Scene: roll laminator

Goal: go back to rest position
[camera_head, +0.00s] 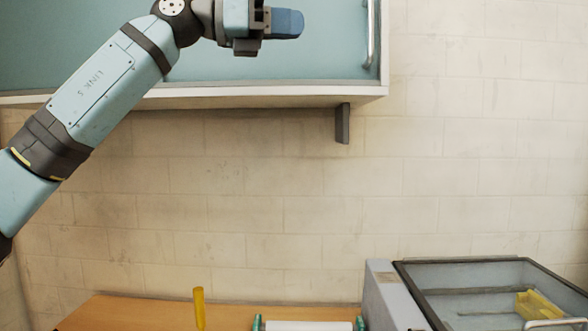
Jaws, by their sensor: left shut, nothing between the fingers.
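My left gripper (284,23) is raised high at the top of the head view, in front of a wall cabinet. Its fingers are blue, point to the right, and are shut with nothing between them. My left arm comes in from the left edge and slopes up to it. My right gripper does not show. At the bottom, part of a white roll or sheet with green ends (308,326) shows on the table, cut off by the frame edge.
The wall cabinet (230,98) has a metal handle (371,35) and a dark bracket (342,123) below. A wooden table (130,312) holds an upright yellow object (198,308). At right, a grey machine (388,297) stands beside a dark-rimmed glass-like box (470,275) with a yellow item (538,305).

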